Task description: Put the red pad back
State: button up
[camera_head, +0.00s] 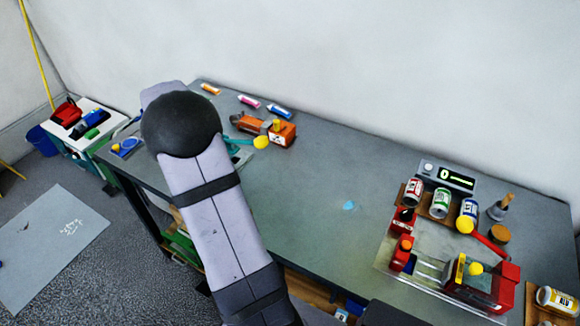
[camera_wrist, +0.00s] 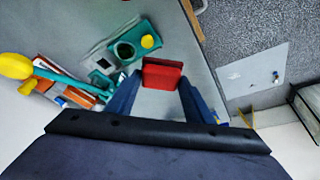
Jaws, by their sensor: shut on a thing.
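The red pad (camera_wrist: 163,70) is a small red block in the wrist view, between the tips of my gripper (camera_wrist: 161,82). My gripper is shut on it, with one dark blue finger on each side. Grey tabletop shows behind it; I cannot tell its height above the table. A teal holder (camera_wrist: 128,45) with a dark round opening and a yellow knob is just to the left of the pad in the wrist view. In the head view my arm hides my gripper and the pad, and only part of the teal holder (camera_head: 240,153) shows.
Cans (camera_head: 440,202) and a clear tray (camera_head: 388,262) with red devices occupy the table's right. The middle of the grey table (camera_head: 320,190) is mostly clear.

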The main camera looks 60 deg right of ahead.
jog(key=s+d+r+m, duration=0.2)
jog(key=s+d+m, duration=0.1)
jog(key=d, duration=0.9)
jog(key=m+g+h+b, duration=0.1)
jog(key=m+g, duration=0.1)
send_over(299, 161)
jog(key=a, duration=0.1)
notch_tip(299, 161, down, 3)
jog(key=shift+s+a+f+p, duration=0.15)
jog(key=shift+f+p, duration=0.6)
jog(key=shift+f, duration=1.65)
jog(key=shift+s+a+f+p, duration=0.1)
jog(key=shift+f+p, duration=0.6)
jog(key=shift+f, duration=1.7)
jog(key=shift+f, duration=0.15)
jog(key=o, duration=1)
